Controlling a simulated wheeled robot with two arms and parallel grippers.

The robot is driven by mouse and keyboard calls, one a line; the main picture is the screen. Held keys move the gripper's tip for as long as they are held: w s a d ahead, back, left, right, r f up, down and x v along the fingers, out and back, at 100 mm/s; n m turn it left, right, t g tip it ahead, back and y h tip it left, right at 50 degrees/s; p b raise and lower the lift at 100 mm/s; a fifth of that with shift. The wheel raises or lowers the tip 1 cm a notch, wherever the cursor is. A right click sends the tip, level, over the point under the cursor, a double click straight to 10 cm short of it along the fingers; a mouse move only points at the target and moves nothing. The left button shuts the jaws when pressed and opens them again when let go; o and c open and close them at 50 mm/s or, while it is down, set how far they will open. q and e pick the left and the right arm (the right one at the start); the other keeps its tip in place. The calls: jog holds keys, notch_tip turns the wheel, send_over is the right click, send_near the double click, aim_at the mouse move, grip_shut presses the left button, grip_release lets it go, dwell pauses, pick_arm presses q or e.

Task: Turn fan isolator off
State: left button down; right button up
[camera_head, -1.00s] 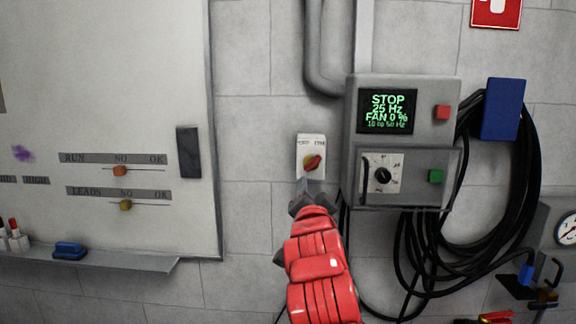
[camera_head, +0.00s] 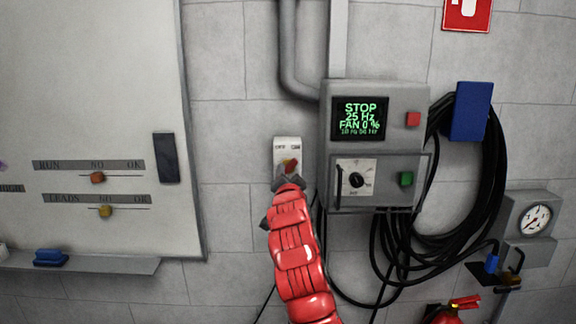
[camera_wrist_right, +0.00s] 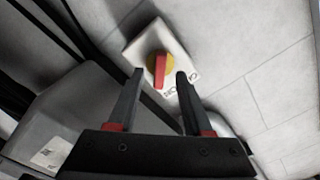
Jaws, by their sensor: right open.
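The fan isolator (camera_head: 287,146) is a small white plate on the wall, marked OFF and ON, with a red and yellow rotary knob (camera_head: 291,164). In the right wrist view the knob (camera_wrist_right: 159,70) shows a red bar across a yellow disc. My right gripper (camera_head: 288,180) is at the isolator's lower part and partly covers it. In the right wrist view its open fingers (camera_wrist_right: 160,75) stand on either side of the knob, with gaps visible; I cannot tell whether they touch it. My left gripper is not in view.
Right of the isolator is a grey control box (camera_head: 375,90) reading STOP, 25 Hz, FAN 0 %, with red and green buttons and a dial. Black cables (camera_head: 497,180) hang beside it. A whiteboard (camera_head: 90,80) is at left. A fire extinguisher (camera_head: 452,311) stands low right.

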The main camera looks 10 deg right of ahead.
aim_at(289, 167)
jog(key=shift+w+d+r+p, duration=0.1)
jog(key=shift+w+p, duration=0.05)
jog(key=shift+w, duration=0.25)
jog(key=shift+w+d+r+p, duration=0.1)
jog(key=shift+w+p, duration=0.05)
jog(key=shift+w, duration=0.25)
jog(key=shift+w+f, duration=0.2)
jog(key=shift+w, duration=0.2)
jog(key=shift+c, duration=0.3)
grip_shut()
